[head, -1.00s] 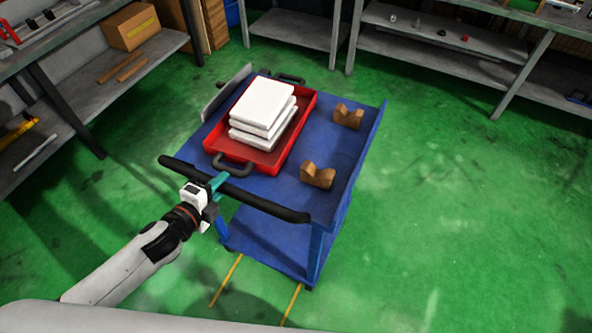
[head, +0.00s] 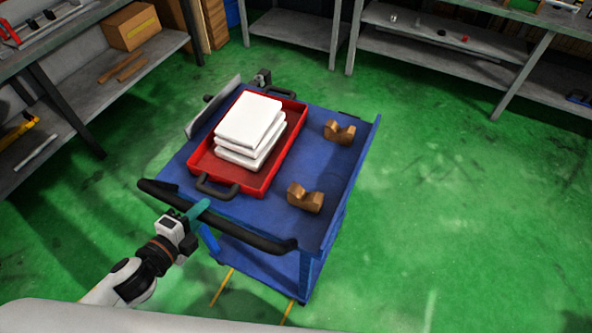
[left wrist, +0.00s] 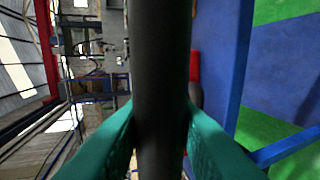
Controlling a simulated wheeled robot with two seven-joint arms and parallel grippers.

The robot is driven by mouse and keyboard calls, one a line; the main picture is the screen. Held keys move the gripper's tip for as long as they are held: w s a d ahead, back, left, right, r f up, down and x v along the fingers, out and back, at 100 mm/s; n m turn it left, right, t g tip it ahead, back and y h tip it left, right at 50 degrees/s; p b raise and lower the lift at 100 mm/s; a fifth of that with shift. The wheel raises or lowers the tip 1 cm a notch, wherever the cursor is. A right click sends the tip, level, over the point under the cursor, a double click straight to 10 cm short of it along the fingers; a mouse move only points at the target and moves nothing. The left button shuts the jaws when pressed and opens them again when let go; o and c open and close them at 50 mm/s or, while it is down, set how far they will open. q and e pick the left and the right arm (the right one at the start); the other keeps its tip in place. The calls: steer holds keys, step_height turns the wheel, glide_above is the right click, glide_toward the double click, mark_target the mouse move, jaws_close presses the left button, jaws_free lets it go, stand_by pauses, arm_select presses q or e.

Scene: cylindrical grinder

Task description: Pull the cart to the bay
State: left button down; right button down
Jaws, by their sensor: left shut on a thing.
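The blue cart (head: 318,168) stands on the green floor in the head view. Its black handle bar (head: 255,234) runs along the near side. My left gripper (head: 196,212) is shut on the bar, left of its middle. In the left wrist view the bar (left wrist: 160,70) passes between the teal fingers (left wrist: 160,135). Two yellow floor lines, the left line (head: 222,285) and the right line (head: 288,310), show at the cart's near side; the cart hides their far ends. I cannot tell the bay's full outline. My right gripper is not in view.
On the cart are a red tray (head: 258,182) with stacked white blocks (head: 250,120), and two brown V-shaped blocks (head: 305,198). A grey shelf (head: 160,52) stands at left, another shelf (head: 440,60) at the back. The floor at right (head: 460,220) is clear.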

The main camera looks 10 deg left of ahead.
arm_select(q)
steer(key=s+a+p, duration=0.1)
steer(key=s+a, duration=0.2)
steer(key=s, duration=0.5)
steer(key=s+a+p, duration=0.1)
steer(key=s+a, duration=0.2)
steer(key=s, duration=0.5)
steer(key=shift+s, duration=0.25)
steer(key=c, duration=1.7)
jaws_free()
steer(key=o, duration=0.6)
steer(key=shift+o, duration=0.5)
